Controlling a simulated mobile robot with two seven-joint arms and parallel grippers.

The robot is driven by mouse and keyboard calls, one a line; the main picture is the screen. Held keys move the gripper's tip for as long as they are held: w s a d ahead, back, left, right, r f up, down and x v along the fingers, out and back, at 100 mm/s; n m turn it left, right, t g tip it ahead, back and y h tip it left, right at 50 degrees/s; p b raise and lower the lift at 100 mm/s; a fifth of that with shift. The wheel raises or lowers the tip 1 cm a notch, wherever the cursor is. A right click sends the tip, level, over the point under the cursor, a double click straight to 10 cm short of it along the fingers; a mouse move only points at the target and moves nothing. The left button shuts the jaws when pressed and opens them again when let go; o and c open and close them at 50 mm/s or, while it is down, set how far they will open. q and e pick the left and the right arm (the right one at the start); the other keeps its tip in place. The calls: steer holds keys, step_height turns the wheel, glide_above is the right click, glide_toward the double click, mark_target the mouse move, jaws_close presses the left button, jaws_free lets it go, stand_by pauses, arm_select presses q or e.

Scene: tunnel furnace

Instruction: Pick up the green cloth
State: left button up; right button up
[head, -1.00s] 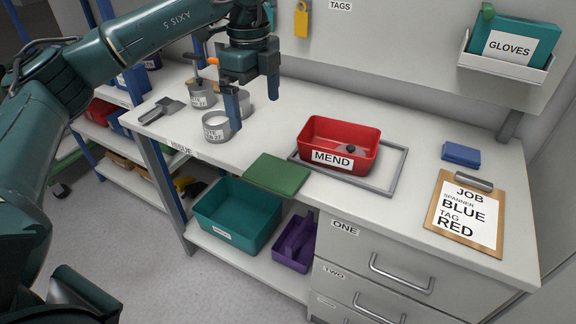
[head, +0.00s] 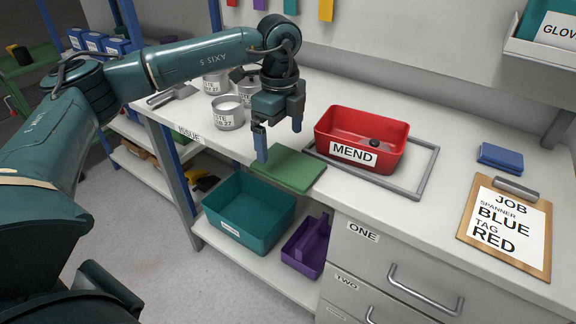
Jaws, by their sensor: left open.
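The green cloth (head: 290,170) is a flat folded piece. It lies at the front edge of the white bench, left of the red MEND bin. My left gripper (head: 279,146) is open and points down, close above the cloth's back left part. One blue finger overlaps the cloth's left edge in the picture; I cannot tell whether it touches. Nothing is between the fingers. My right gripper is not in view.
The red MEND bin (head: 347,153) stands in a grey frame (head: 426,172) to the right. Tins (head: 229,114) and a scoop (head: 172,95) stand to the left. A blue block (head: 500,156) and clipboard (head: 479,240) lie far right. A teal bin (head: 272,234) and purple caddy (head: 300,258) sit below.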

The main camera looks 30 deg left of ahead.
mark_target(280, 160)
arm_select(q)
step_height(280, 160, down, 5)
steer(key=shift+s, duration=0.1)
steer(key=shift+c, duration=0.3)
steer(key=c, duration=0.6)
